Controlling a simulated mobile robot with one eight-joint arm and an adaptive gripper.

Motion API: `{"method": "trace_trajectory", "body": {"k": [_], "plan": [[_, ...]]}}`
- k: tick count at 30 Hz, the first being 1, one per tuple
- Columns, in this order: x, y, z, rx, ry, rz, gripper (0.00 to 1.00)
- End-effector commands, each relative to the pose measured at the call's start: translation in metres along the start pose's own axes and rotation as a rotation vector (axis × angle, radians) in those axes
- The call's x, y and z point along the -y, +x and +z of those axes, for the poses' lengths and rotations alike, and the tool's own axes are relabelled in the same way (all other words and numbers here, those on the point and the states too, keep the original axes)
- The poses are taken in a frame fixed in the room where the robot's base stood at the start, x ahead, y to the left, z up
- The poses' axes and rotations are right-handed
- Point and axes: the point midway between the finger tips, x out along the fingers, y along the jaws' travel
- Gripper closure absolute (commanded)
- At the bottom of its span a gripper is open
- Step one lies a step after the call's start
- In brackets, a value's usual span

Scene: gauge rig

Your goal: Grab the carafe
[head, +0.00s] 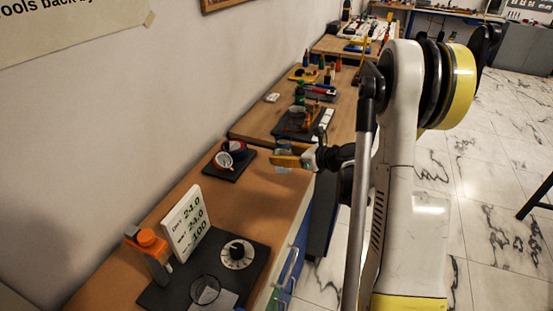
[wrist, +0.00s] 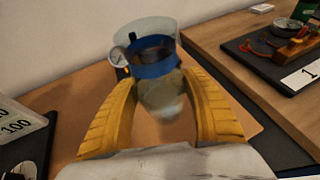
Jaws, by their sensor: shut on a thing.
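The carafe (wrist: 153,70) is clear glass with a blue band and shows in the middle of the wrist view. My gripper (wrist: 158,84) has its two yellow fingers on either side of the carafe's narrower lower part and is shut on it. In the head view the carafe (head: 283,147) is small and partly hidden behind my gripper (head: 281,162), above the right edge of the brown bench. A small round dial (wrist: 118,57) shows at the carafe's left side; I cannot tell if it is attached.
Nearer are a white readout sign (head: 186,222), an orange-topped stand (head: 147,240), a dial knob (head: 237,252) and a glass vessel (head: 205,290). Another bench (head: 258,122) with tools stands behind.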

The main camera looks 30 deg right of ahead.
Motion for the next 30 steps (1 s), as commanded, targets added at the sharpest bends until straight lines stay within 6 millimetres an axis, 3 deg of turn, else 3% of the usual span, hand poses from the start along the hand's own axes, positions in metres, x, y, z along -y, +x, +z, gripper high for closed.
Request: {"method": "trace_trajectory", "body": {"k": [15, 30], "plan": [[0.053, -0.038, 0.024, 0.000, 0.001, -0.002, 0.84], [0.078, -0.055, 0.034, 0.001, 0.000, 0.000, 0.84]]}}
